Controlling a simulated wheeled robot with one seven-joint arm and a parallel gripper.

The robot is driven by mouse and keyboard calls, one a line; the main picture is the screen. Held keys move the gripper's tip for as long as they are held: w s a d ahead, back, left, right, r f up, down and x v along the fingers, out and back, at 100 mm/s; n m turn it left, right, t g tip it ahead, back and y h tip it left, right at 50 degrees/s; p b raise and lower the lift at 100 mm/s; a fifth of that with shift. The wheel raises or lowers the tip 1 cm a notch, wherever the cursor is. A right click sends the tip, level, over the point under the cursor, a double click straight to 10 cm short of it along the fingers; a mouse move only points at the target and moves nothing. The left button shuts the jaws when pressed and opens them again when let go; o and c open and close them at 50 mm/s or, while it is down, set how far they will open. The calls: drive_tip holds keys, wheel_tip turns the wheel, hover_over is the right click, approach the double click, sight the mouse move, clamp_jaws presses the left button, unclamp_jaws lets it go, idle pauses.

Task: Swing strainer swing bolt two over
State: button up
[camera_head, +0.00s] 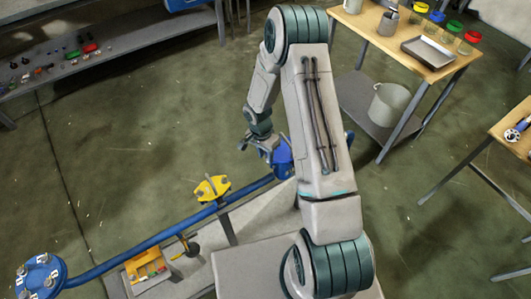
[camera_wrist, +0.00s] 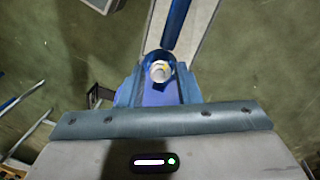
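The blue strainer body (camera_head: 283,158) sits at the right end of a blue pipe in the head view, partly hidden behind my arm. My gripper (camera_head: 262,148) is just to its left, very near it; I cannot tell whether they touch. In the wrist view a blue body (camera_wrist: 160,93), likely the strainer, lies straight ahead of my gripper's palm. A small pale round part with a yellowish spot (camera_wrist: 160,71) shows at its far end. The swing bolts cannot be told apart, and the fingertips are not clear.
The blue pipe (camera_head: 150,241) runs past a yellow valve part (camera_head: 212,188) to a blue flange (camera_head: 40,277). A yellow box (camera_head: 147,266) stands below the pipe. A wooden table (camera_head: 455,62) and grey bucket (camera_head: 389,103) are at upper right.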

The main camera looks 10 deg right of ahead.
drive_tip(key=shift+c, duration=0.3)
clamp_jaws()
drive_tip(key=shift+w+d+g+y, duration=0.15)
drive_tip(key=shift+d+g+y, duration=0.15)
drive_tip(key=shift+d+y, duration=0.35)
drive_tip(key=shift+w+d+r+g+y, duration=0.1)
drive_tip(key=shift+w+d+g+y, duration=0.2)
drive_tip(key=shift+y, duration=0.55)
drive_tip(key=shift+s+d, duration=0.1)
drive_tip(key=shift+d, duration=0.1)
